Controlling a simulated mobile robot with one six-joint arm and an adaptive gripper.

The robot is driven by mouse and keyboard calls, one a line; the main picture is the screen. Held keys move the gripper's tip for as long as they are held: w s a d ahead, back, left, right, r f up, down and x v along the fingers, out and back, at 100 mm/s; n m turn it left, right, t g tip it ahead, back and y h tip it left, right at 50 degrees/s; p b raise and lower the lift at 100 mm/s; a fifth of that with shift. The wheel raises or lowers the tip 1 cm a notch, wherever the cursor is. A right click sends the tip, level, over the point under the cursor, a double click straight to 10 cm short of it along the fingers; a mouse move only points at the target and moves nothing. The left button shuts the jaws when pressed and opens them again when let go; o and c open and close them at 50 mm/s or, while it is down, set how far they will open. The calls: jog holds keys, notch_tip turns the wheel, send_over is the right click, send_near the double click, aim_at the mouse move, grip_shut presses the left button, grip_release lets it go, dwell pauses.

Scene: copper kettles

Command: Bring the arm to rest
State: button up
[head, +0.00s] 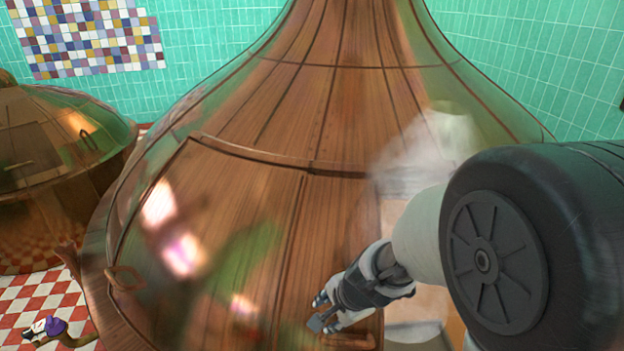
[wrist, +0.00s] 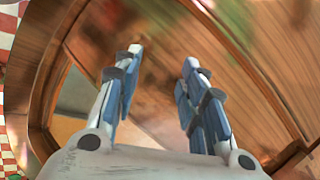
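My gripper (head: 322,312) is at the lower middle of the head view, in front of the large kettle (head: 330,120). In the wrist view its two blue-padded fingers (wrist: 163,60) stand apart with nothing between them. The kettle's brown, shiny, panelled surface (wrist: 230,60) lies behind the fingers there. I cannot tell whether the fingertips touch it. My arm comes in from the right of the head view and hides part of the kettle.
A pale opening (head: 415,300) with white haze above it shows beside my arm. A handle (head: 125,278) sits on the kettle's left side. A smaller kettle (head: 55,170) stands at left. A small purple-and-white object (head: 45,327) lies on the red-and-white checked floor (head: 60,300).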

jog(key=s+d+n+h+b, duration=0.1)
jog(key=s+d+n+b, duration=0.2)
jog(key=s, duration=0.4)
jog(key=s+d+n+b, duration=0.3)
jog(key=s+n+b, duration=0.2)
jog(key=s+b, duration=0.2)
jog(key=s+d+n+h+b, duration=0.1)
jog(key=s+d+n+b, duration=0.2)
jog(key=s+b, duration=0.3)
jog(key=shift+s+d+f+n+h, duration=0.3)
jog(key=shift+s+d+f+n, duration=0.1)
jog(key=shift+s+n, duration=0.45)
jog(key=shift+w, duration=0.15)
